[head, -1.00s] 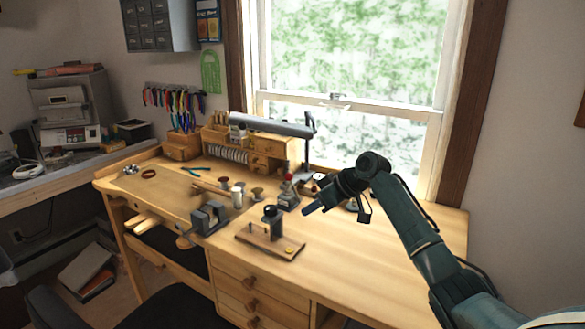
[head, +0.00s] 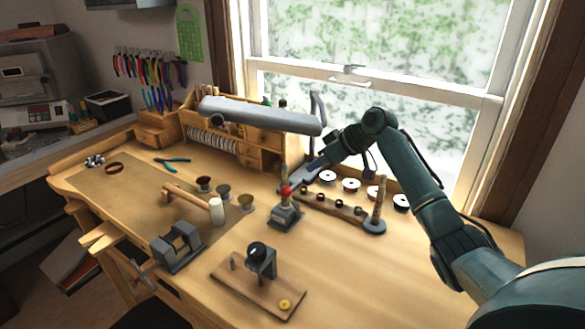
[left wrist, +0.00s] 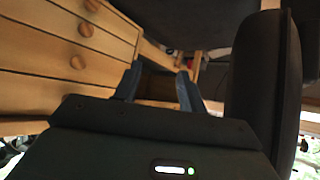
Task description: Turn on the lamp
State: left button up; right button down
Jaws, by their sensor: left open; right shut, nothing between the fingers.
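The lamp (head: 258,115) has a long grey head over the back of the wooden workbench, with a thin arm rising at its right end. My left gripper (left wrist: 156,78) shows only in the left wrist view, open and empty, beside the wooden drawers.
Spools and a ring stand (head: 375,222) are at the back right. The bench's front right is clear.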

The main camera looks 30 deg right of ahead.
pick_arm(q)
jog(key=shift+w+d, duration=0.2)
jog(key=shift+w, duration=0.1)
pick_arm(e)
jog(key=shift+w+d, duration=0.2)
jog(key=shift+w, duration=0.15)
pick_arm(q)
jog(key=shift+s+a, duration=0.1)
jog(key=shift+s, duration=0.05)
pick_arm(e)
jog(key=shift+s+r, duration=0.1)
pick_arm(q)
jog(key=shift+f, duration=0.15)
pick_arm(e)
jog(key=shift+a, duration=0.1)
